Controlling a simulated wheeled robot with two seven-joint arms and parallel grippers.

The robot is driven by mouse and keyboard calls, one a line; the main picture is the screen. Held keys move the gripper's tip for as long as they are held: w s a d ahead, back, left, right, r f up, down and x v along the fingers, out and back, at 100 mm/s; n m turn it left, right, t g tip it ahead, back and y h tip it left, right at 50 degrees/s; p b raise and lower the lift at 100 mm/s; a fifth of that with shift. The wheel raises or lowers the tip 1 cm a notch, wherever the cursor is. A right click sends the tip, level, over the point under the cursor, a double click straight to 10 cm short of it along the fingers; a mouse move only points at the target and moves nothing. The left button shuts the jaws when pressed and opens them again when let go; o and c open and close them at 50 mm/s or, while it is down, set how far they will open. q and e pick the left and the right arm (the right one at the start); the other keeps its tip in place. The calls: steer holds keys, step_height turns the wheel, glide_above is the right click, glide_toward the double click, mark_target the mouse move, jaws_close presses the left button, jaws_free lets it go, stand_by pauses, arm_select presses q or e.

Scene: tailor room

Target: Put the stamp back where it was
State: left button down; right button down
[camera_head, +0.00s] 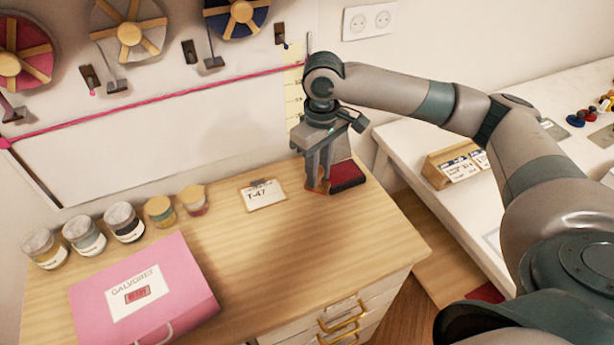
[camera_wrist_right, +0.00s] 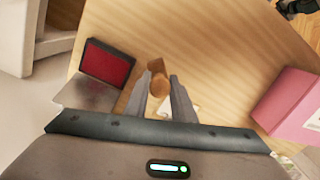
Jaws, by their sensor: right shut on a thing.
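The stamp, a small wooden piece with a rounded handle, shows at the fingertips in the head view (camera_head: 321,188) and in the right wrist view (camera_wrist_right: 159,84). My right gripper (camera_head: 319,174) points down over the back right of the wooden cabinet top (camera_head: 255,250) and is shut on the stamp. In the right wrist view the gripper (camera_wrist_right: 161,92) has the stamp's handle between its fingertips. A dark ink pad with a red face (camera_head: 347,176) lies right beside the stamp; it also shows in the right wrist view (camera_wrist_right: 107,64). I cannot tell whether the stamp touches the wood.
A clipped card marked T-47 (camera_head: 262,195) lies left of the gripper. Several jars (camera_head: 124,223) line the back left, behind a pink box (camera_head: 145,292). A white table (camera_head: 412,142) stands at the right. The cabinet top's front middle is clear.

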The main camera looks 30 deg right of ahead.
steer(key=w+f, duration=0.2)
steer(key=w, duration=0.2)
steer(key=shift+w+a+f+p, duration=0.2)
steer(key=shift+w+f+p, duration=0.1)
steer(key=shift+f+p, duration=0.1)
steer(key=shift+f, duration=0.1)
steer(key=shift+f+p, duration=0.7)
steer(key=shift+f, duration=1.2)
steer(key=shift+f, duration=0.1)
steer(key=c, duration=1.5)
jaws_free()
